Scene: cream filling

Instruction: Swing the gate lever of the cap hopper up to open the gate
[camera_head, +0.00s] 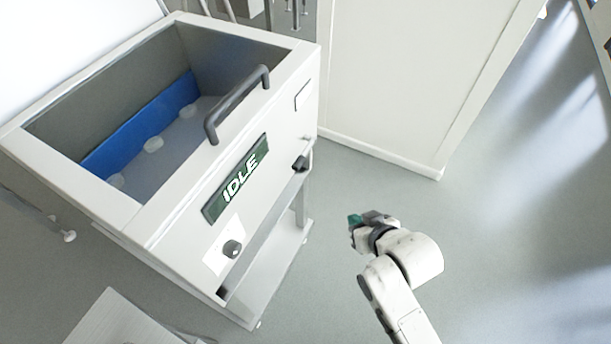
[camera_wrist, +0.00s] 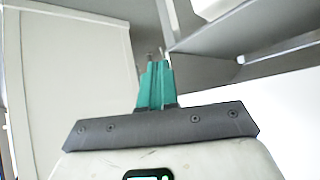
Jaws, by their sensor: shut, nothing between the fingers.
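The cap hopper (camera_head: 285,120) is a white box with an open top at the left of the head view. A few pale caps (camera_head: 153,145) lie inside by a blue strip. A short dark-knobbed part (camera_head: 300,164), which looks like the gate lever, sits at the right end of the hopper's front face; its exact position is hard to tell. My gripper (camera_head: 355,219), with teal fingers, is shut and empty in front of and to the right of the hopper, apart from it. In the wrist view the closed fingertips (camera_wrist: 155,66) point toward small thin parts too small to identify.
A large white cabinet (camera_head: 410,75) stands behind to the right. The grey floor (camera_head: 520,240) at the right is clear.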

